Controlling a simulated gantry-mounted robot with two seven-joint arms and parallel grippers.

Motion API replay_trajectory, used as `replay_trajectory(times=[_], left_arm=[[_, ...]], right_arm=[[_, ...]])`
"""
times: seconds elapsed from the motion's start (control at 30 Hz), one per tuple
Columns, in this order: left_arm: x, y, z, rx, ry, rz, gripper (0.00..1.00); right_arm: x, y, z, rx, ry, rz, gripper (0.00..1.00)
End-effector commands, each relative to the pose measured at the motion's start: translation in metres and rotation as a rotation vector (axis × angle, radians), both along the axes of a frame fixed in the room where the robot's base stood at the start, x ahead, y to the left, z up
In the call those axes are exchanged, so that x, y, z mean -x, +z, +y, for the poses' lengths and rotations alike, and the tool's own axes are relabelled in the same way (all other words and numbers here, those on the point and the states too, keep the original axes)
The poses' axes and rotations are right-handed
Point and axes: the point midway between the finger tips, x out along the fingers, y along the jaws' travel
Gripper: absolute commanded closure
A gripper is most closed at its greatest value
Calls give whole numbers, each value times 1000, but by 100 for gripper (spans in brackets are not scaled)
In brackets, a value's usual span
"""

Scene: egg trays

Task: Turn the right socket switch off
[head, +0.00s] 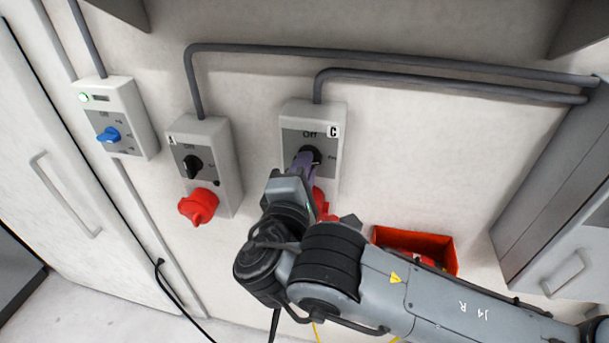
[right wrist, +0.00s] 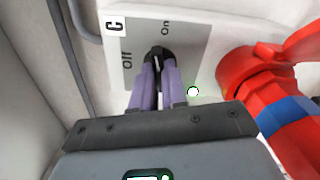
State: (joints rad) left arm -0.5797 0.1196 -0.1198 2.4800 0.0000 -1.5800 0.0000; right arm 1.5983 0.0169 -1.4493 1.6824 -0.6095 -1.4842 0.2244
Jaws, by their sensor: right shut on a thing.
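The right socket switch, marked C, is a grey wall box (head: 315,112) with a black rotary knob (head: 317,154) and the labels Off and On on its plate. In the right wrist view the black knob (right wrist: 158,56) sits between the two purple fingers of my right gripper (right wrist: 156,80), which is shut on it. My right gripper (head: 302,164) also shows in the head view, reaching up to the knob and hiding part of it and of the box's lower half. My left gripper is not in view.
A red plug (right wrist: 252,85) sits in the box's socket beside my fingers. Box A (head: 212,135) with a black knob and red plug (head: 199,206) is to the left. Further left is a box with a blue knob (head: 108,134). A red bin (head: 440,246) is below right.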

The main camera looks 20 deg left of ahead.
Motion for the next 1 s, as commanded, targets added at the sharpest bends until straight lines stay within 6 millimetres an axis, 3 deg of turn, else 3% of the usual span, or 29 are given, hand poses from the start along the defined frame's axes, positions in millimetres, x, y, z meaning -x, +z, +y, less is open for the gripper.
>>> replay_trajectory(times=[0.1, 0.4, 1.0], left_arm=[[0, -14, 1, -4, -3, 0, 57], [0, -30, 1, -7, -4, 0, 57], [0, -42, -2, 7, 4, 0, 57]], right_arm=[[0, -4, 0, 103, 0, -18, 100], [0, -2, 0, 387, -1, -67, 100], [0, -1, 0, 947, 1, -163, 100]])
